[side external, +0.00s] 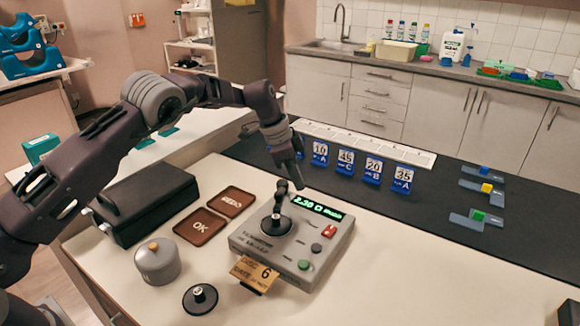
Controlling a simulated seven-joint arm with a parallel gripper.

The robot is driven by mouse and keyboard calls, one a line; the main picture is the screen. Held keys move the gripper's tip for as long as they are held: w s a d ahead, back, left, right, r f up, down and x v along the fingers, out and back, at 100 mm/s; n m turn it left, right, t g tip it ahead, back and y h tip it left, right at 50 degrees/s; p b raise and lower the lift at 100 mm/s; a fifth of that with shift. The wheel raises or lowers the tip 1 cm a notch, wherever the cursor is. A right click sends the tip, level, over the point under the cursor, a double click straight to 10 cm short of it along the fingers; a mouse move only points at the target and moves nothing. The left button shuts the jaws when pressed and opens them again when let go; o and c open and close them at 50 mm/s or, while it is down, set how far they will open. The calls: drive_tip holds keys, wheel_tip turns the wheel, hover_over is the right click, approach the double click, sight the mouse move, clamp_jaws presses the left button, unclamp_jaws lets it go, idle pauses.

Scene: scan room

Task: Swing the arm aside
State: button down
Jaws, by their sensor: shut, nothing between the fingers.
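My arm reaches in from the left, and my gripper (298,182) points down, shut and empty. It is over the back of a grey device (255,241), close to its green-lit display (323,207). A black round piece with an upright post (277,224) sits on the device, just left of and below my gripper in the picture. I cannot tell whether my fingertips touch the post or the device.
A black case (145,200), brown OK tray (200,227), brown REDO tray (231,201), grey lidded pot (157,261) and black knobbed disc (200,298) lie left of the device. Several numbered cards (346,162) stand on the dark strip behind. The white table right of the device is clear.

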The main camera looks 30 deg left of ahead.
sight(276, 193)
drive_tip(key=shift+x, duration=1.1)
drive_tip(key=shift+s+a+f, duration=0.2)
drive_tip(key=shift+s+a, duration=0.55)
drive_tip(key=shift+a, duration=0.2)
drive_tip(key=shift+s+a, duration=0.45)
drive_tip(key=shift+a, duration=0.2)
drive_tip(key=a+m, duration=0.1)
drive_tip(key=m, duration=0.1)
drive_tip(key=s+a+m+g, duration=0.1)
drive_tip(key=m, duration=0.1)
drive_tip(key=shift+s+a+h, duration=0.15)
drive_tip(key=shift+a+h, duration=0.15)
drive_tip(key=shift+a, duration=0.05)
drive_tip(key=a+m, duration=0.1)
drive_tip(key=a+m+g, duration=0.1)
drive_tip(key=m, duration=0.1)
drive_tip(key=shift+s+a, duration=0.15)
drive_tip(key=shift+s, duration=0.1)
drive_tip(key=shift+a, duration=0.9)
drive_tip(key=shift+w+a, duration=0.1)
drive_tip(key=shift+a, duration=0.15)
